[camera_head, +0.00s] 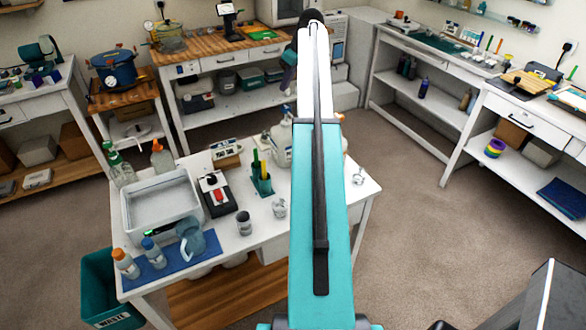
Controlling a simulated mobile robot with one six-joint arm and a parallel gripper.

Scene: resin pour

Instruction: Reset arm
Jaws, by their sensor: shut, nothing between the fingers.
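My arm rises through the middle of the view, with a long teal link and a paler upper part ending in a dark joint near the top. A small part of the far end shows left of the pale link. I cannot make out my gripper's fingers; they are hidden behind the arm or out of the picture. The white worktable (270,228) stands below and behind the arm, which covers part of its right side.
The table holds a clear tub (160,207), a blue mat (205,247) with bottles and a pitcher (190,238), and a black-and-red device (217,195). A teal waste bin (103,290) stands front left. Benches line the walls. Carpet (420,220) is clear at right.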

